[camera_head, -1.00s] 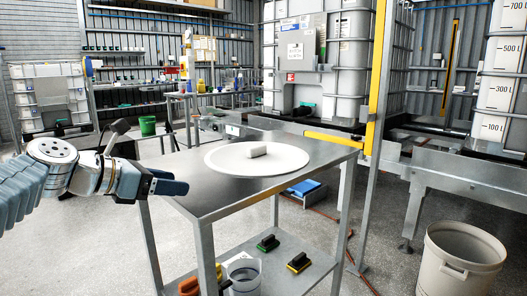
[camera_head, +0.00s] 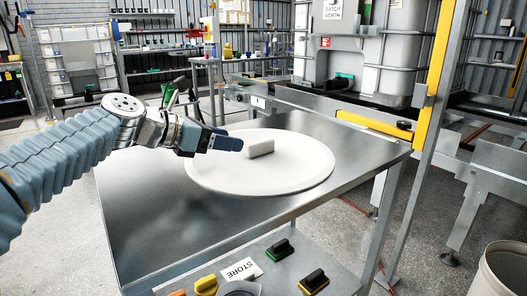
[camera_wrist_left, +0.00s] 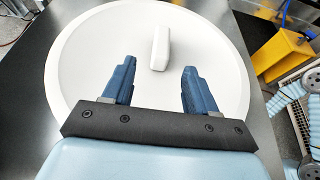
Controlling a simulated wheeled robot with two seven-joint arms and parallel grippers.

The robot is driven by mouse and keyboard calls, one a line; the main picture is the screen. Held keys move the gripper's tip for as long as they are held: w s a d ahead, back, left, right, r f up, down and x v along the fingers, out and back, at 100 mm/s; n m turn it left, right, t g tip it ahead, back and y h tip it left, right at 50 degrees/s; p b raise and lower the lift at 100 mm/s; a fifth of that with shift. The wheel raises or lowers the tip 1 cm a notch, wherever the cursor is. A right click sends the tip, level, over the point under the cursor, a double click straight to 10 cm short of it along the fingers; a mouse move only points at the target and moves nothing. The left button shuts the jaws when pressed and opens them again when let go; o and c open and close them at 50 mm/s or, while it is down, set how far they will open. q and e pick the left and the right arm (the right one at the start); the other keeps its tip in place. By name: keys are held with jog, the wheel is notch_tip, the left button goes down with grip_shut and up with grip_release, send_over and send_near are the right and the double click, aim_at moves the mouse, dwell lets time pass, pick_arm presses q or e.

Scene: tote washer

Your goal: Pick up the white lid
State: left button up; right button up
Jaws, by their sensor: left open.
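The white lid (camera_head: 300,178) is a round disc with a block-shaped handle (camera_head: 260,147) on top. It lies flat on the steel table. In the left wrist view the lid (camera_wrist_left: 85,60) fills most of the picture, with its handle (camera_wrist_left: 160,48) just beyond the fingertips, between their lines. My left gripper (camera_head: 238,143) is just left of the handle in the head view, over the lid. In the left wrist view its two blue fingers (camera_wrist_left: 158,68) are apart with nothing between them. My right gripper is in neither view.
The steel table (camera_head: 150,225) has bare room left and front of the lid. A yellow post (camera_head: 436,70) and yellow bar (camera_head: 375,124) stand by its right rear. Brushes (camera_head: 314,280) and a STORE sign (camera_head: 242,270) are on the lower shelf. A pale bin (camera_head: 503,270) stands right.

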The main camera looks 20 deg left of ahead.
aim_at(256, 142)
pick_arm(q)
jog(key=x, duration=0.4)
jog(key=shift+w+d+f, duration=0.1)
jog(key=shift+w, duration=0.1)
jog(key=shift+r+x, duration=0.15)
jog(key=shift+x, duration=1.2)
jog(key=shift+r+x, duration=0.15)
jog(key=shift+x, duration=1.25)
jog(key=shift+d, duration=0.1)
grip_shut()
